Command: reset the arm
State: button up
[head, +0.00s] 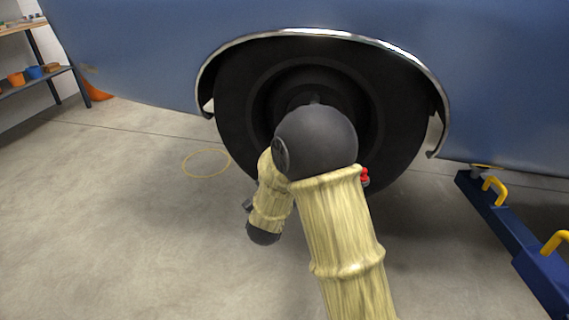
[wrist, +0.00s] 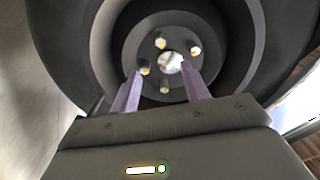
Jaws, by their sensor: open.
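In the wrist view my gripper (wrist: 160,69) is open, its two purple fingers apart with nothing held between them. The fingers point at a dark wheel hub (wrist: 130,48) with a pale centre and several bright studs or nuts around it. I cannot tell whether the fingers touch it. In the head view my wood-patterned arm with its black joint reaches in front of the dark wheel (head: 240,105) under the wheel arch. My gripper cannot be made out there; the arm hides part of the wheel's middle.
The blue car body (head: 150,60) spans the top of the head view. A blue lift or jack with yellow handles (head: 512,228) stands at right. A yellow ring (head: 206,163) lies on the floor at left. A shelf (head: 38,80) with pots stands far left. Concrete floor at left is mostly clear.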

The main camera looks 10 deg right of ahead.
jog(key=s+d+f+n+g+y+p, duration=0.25)
jog(key=s+n+g, duration=0.45)
jog(key=s, duration=0.6)
jog(key=s+d+f+n+g+y+p, duration=0.1)
jog(key=s+d+n+g+y, duration=0.4)
jog(key=s, duration=0.9)
notch_tip(320, 180, up, 37)
jog(key=a+n+g+h+p, duration=0.1)
jog(key=g+p, duration=0.1)
jog(key=p, duration=3.5)
jog(key=shift+w+a, duration=0.3)
jog(key=shift+a, duration=0.1)
jog(key=shift+r, duration=0.1)
